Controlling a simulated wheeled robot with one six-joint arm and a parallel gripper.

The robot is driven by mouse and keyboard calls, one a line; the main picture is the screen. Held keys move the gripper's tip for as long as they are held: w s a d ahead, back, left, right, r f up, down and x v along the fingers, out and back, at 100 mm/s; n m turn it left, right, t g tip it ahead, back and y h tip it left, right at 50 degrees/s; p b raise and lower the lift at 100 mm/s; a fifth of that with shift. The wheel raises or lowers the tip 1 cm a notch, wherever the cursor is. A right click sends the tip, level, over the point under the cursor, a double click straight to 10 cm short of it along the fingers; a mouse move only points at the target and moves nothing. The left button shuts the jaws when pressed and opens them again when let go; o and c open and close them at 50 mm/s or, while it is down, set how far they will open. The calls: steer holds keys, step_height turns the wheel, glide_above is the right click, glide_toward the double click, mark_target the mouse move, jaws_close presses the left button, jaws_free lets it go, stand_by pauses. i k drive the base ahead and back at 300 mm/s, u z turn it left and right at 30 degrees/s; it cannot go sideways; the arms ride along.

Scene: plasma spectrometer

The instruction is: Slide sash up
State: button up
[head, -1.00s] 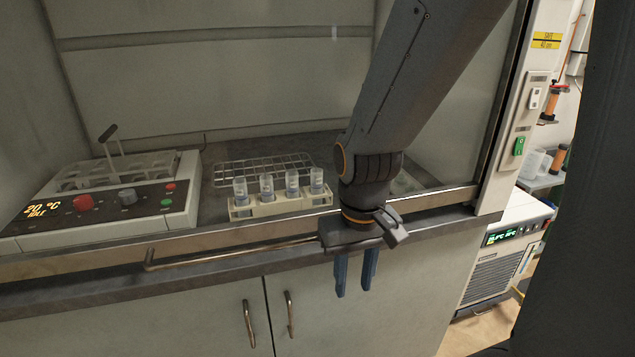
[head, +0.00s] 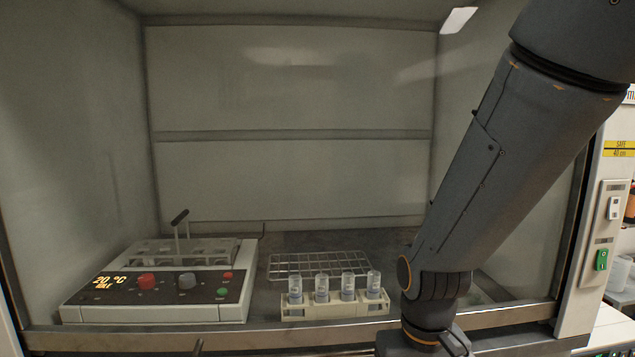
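The fume hood's sash is a clear pane, and its metal bottom rail (head: 270,337) runs across the lower part of the head view, low in front of the work surface. One end of the sash's thin bar handle (head: 198,346) shows at the bottom edge; the rest is cut off or hidden. My arm comes down from the upper right in front of the hood. The top of my gripper (head: 405,346) shows at the bottom edge, right of the handle end. Its fingers are below the picture, so their opening and any contact with the handle are hidden.
Behind the sash are a heater block (head: 160,290) with a lit display, a wire rack (head: 318,265) and a tube rack (head: 335,307) with several capped tubes. The right post carries a green switch (head: 602,260) and a yellow label (head: 619,149).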

mark_target(196, 339)
steer(key=u, duration=0.35)
steer(key=k, duration=1.2)
steer(key=z, duration=0.3)
steer(key=i, duration=0.35)
